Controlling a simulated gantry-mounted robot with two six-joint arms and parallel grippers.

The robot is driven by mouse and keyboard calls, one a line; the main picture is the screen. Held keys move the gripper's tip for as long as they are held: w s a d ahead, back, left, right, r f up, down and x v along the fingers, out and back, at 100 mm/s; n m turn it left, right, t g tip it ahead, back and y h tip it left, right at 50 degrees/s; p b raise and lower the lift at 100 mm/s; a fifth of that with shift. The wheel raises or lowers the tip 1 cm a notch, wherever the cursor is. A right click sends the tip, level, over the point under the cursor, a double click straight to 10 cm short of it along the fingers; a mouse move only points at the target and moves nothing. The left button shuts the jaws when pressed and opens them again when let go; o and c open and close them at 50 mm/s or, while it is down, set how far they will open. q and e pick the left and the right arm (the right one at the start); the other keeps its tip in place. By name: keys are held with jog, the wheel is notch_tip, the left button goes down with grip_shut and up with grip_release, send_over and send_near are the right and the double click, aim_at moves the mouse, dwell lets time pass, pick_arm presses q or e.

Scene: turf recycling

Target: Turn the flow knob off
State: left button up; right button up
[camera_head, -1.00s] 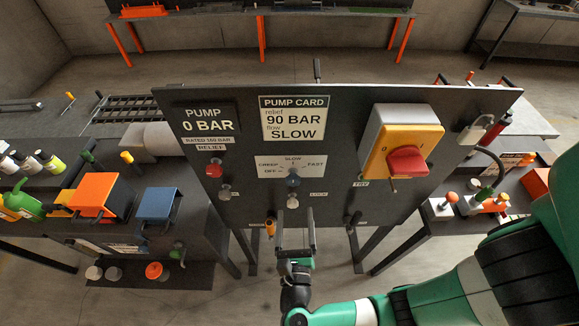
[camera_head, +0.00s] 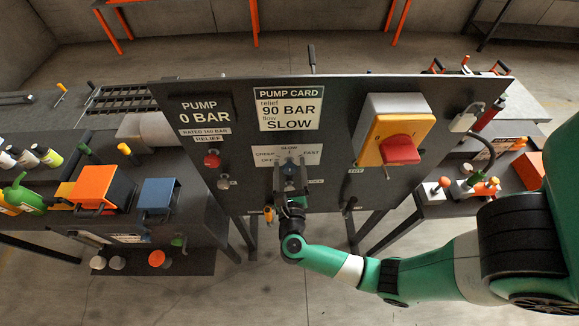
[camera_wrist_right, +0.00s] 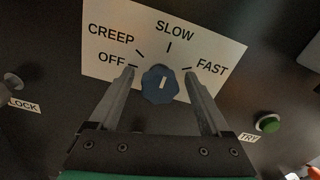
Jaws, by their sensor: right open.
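The flow knob is a blue, lobed knob (camera_wrist_right: 160,85) on a white label plate (camera_wrist_right: 205,45) marked OFF, CREEP, SLOW and FAST. A pale pointer line on its face points up, roughly toward SLOW. It also shows in the head view (camera_head: 290,170), partly hidden by my gripper. My right gripper (camera_wrist_right: 160,80) is open, with one finger on each side of the knob and a visible gap at both sides. In the head view my right gripper (camera_head: 291,178) reaches up to the panel from below. My left gripper is not in view.
The dark panel (camera_head: 345,120) carries a red relief knob (camera_head: 212,159), a pump card (camera_head: 290,108) and a yellow switch box with a red handle (camera_head: 400,150). Orange (camera_head: 90,187) and blue (camera_head: 158,195) boxes stand left.

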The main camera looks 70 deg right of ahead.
grip_shut()
dwell(0.4)
jog(key=shift+n, duration=0.4)
jog(key=n+p, duration=0.2)
jog(key=n, duration=0.1)
jog(key=shift+r+n, duration=0.15)
jog(key=shift+n, duration=0.25)
jog(key=n+p, duration=0.2)
jog(key=n, duration=0.2)
jog(key=shift+w, duration=0.1)
jog(key=n+p, duration=0.2)
jog(key=n, duration=0.3)
jog(key=shift+p, duration=0.3)
jog(key=n+p, duration=0.1)
jog(key=n, duration=0.3)
jog(key=shift+f, duration=0.2)
jog(key=shift+n+p, duration=0.3)
